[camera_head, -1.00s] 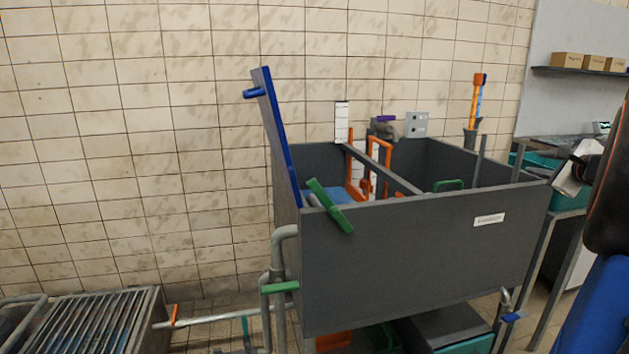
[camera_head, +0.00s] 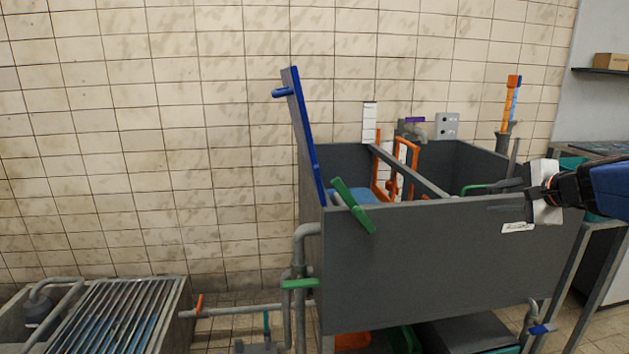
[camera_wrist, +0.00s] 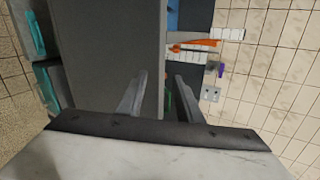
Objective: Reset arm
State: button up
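My gripper (camera_head: 505,197) is at the right of the head view, in front of the upper right part of the grey tank (camera_head: 440,265). Its fingers point left. In the wrist view, the two fingers of my gripper (camera_wrist: 160,95) stand apart with a gap between them, and nothing is held. The tank's grey wall (camera_wrist: 108,55) fills much of the wrist view behind the fingers. I cannot tell the exact distance between the fingers and the tank.
A blue-edged panel (camera_head: 305,135) stands up at the tank's left end, with a green lever (camera_head: 353,205) at the near corner. Orange frames (camera_head: 405,165) are inside the tank. A grated basin (camera_head: 115,315) is at lower left. A shelf (camera_head: 600,71) is at upper right.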

jog(key=s+a+f+n+g+y, duration=0.1)
jog(key=s+a+f+n+g, duration=0.1)
jog(key=s+a+f+n, duration=0.3)
jog(key=s+a+f+n+g, duration=0.1)
jog(key=s+a+f+n, duration=0.15)
jog(key=a, duration=0.45)
jog(key=s+a+f+n+g+y, duration=0.1)
jog(key=s+a+f+n+g, duration=0.15)
jog(key=s+a, duration=0.35)
jog(key=s+a+f+n+g+h, duration=0.2)
jog(key=s+f+n, duration=0.6)
jog(key=s, duration=0.4)
jog(key=shift+s+a+f+h, duration=0.2)
jog(key=shift+s+f+h, duration=0.1)
jog(key=shift+h, duration=0.3)
